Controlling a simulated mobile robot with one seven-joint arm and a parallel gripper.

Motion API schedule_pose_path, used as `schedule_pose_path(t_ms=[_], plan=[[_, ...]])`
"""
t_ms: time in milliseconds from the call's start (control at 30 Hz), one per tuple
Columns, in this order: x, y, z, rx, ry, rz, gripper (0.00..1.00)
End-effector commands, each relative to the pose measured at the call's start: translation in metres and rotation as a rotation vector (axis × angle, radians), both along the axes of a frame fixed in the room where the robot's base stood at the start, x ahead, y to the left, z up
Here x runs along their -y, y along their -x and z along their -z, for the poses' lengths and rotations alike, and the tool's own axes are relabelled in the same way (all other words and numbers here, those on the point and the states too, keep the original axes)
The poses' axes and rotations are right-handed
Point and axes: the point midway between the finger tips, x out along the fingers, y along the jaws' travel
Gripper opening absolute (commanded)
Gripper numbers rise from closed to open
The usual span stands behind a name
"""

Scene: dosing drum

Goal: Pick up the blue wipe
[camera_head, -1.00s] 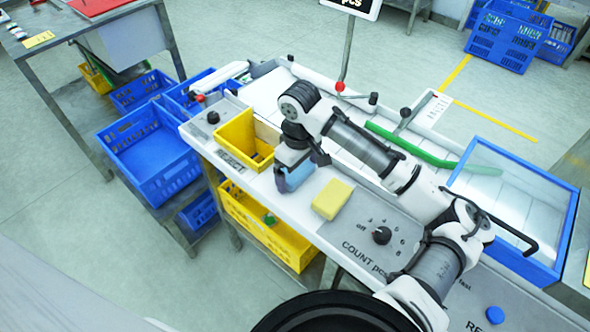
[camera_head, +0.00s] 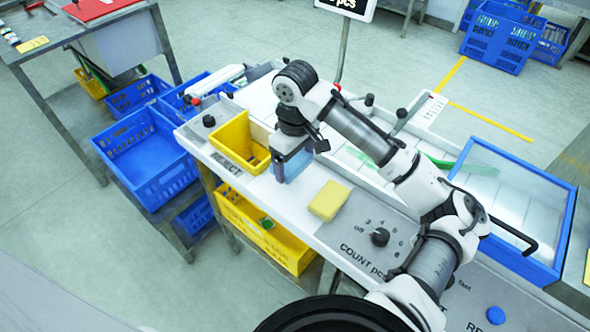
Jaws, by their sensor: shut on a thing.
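The blue wipe (camera_head: 290,165) hangs between the fingers of my gripper (camera_head: 288,160), over the white worktop between the yellow reject bin and the yellow block. My gripper points down and is shut on the wipe. The fingertips are partly hidden by the gripper body and the wipe, and I cannot tell how far the wipe is above the worktop.
A yellow bin (camera_head: 242,143) stands left of my gripper, beside the REJECT label. A yellow block (camera_head: 329,201) lies to the right, near the count knob (camera_head: 380,237). A blue-framed tray (camera_head: 512,205) is at right. Blue crates (camera_head: 150,160) stand at lower left.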

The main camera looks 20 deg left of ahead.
Motion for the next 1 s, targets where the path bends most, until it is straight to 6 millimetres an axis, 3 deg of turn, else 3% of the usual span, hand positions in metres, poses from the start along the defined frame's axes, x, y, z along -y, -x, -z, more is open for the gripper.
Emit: schedule_pose_path(t_ms=[200, 500, 700, 1000], plan=[[0.001, -0.001, -0.068, 0.009, 0.004, 0.001, 0.64], [0.000, 0.000, -0.133, 0.006, 0.002, 0.001, 0.64], [0.000, 0.000, -0.153, 0.003, 0.001, 0.001, 0.64], [0.000, 0.000, -0.158, 0.000, 0.000, 0.000, 0.64]])
